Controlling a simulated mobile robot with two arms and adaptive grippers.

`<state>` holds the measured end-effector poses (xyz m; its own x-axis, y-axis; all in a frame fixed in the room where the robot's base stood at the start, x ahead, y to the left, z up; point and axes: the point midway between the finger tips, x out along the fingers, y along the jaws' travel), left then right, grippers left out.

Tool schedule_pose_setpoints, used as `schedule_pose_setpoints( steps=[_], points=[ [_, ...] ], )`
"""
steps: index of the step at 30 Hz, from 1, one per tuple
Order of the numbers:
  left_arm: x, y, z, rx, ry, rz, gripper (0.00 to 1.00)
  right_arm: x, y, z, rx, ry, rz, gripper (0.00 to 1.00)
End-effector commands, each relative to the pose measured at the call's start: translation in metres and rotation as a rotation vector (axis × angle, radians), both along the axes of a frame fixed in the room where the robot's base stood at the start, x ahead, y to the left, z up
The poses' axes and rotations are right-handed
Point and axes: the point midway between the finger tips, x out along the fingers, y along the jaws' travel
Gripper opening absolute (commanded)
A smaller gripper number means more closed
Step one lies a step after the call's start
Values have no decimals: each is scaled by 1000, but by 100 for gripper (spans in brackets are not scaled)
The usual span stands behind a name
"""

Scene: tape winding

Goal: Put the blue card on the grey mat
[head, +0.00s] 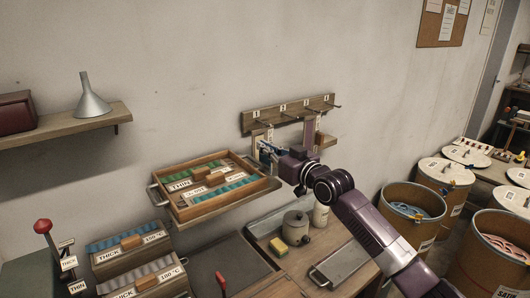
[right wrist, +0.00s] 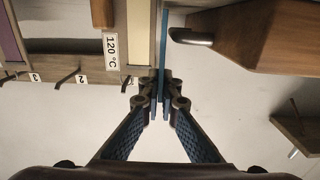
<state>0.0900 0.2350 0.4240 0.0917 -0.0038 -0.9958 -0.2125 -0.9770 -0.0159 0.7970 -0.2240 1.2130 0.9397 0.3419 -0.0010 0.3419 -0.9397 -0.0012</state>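My right gripper (head: 266,150) is up by the wall, just below the hook rack and beyond the right end of the open drawer. In the right wrist view its fingers (right wrist: 163,108) are closed on a thin blue strip (right wrist: 164,40), which looks like the blue card seen edge-on. The card stands out past the fingertips, beside a hanging cream piece. In the head view the card is hard to tell from the blue finger pads. A flat grey slab (head: 345,262) with a handle lies on the wooden bench; I cannot tell if it is the grey mat. My left gripper is not in view.
The hook rack (head: 288,113) carries hanging pieces near my gripper. The open drawer (head: 222,203) labelled THIN holds several blue and green strips. A grey pot (head: 296,228), yellow sponge (head: 278,246) and white bottle (head: 320,214) stand on the bench. Drums are at right.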

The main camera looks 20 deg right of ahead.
Motion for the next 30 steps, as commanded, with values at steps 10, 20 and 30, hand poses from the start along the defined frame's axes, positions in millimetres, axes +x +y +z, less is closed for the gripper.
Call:
schedule_pose_setpoints(
  steps=[10,20,30],
  points=[
    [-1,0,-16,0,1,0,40,0,0,66,-1,-10,-1,0],
    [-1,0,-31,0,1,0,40,0,0,155,1,-6,0,0],
    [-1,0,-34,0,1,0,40,0,0,192,-1,0,0,0]
  ],
)
